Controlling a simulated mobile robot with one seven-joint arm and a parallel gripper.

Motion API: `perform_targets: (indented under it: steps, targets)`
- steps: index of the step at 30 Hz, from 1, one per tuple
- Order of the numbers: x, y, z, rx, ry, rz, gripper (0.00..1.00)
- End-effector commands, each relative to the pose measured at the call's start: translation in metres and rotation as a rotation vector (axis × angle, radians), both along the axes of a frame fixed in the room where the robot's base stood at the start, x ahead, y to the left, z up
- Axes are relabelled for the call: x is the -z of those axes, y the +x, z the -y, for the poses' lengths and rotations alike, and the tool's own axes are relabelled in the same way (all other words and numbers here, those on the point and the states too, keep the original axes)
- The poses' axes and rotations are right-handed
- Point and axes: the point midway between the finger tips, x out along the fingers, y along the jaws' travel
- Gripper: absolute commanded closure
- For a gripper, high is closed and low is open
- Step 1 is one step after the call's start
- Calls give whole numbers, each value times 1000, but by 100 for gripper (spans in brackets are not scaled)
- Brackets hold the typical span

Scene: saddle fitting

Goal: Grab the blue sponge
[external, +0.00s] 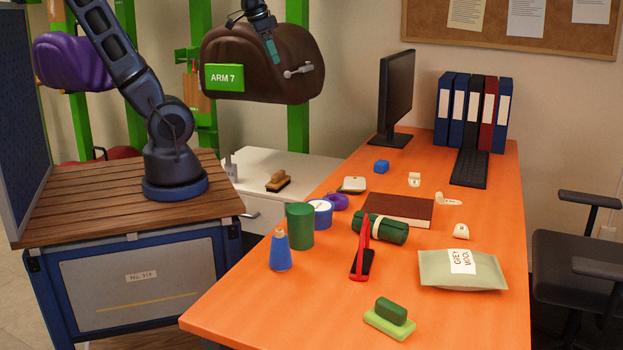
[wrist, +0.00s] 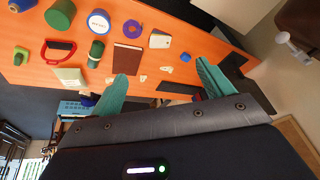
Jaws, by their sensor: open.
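My gripper (external: 271,52) is raised high, in front of the brown saddle in the external view, well apart from the table. In the wrist view its teal fingers (wrist: 161,72) are spread wide with nothing held between them.
The orange table (external: 240,310) also holds a brown book (external: 398,208), a green can (external: 299,226), a blue bottle (external: 280,251), a red-handled tool (external: 362,255) and a grey pouch (external: 462,270). The brown saddle (external: 235,50) hangs beside my gripper.

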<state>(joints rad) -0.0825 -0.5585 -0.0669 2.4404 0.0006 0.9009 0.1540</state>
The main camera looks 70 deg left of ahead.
Motion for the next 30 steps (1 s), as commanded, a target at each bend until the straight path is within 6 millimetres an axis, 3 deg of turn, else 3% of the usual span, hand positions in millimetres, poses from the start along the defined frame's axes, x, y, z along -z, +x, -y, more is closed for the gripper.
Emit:
perform_targets:
  steps: [14, 23, 30]
  targets:
    - [31, 125, -12, 212, 80, -87, 20]
    - [71, 200, -26, 352, 87, -128, 20]
    - [113, 256, -40, 462, 70, -144, 20]
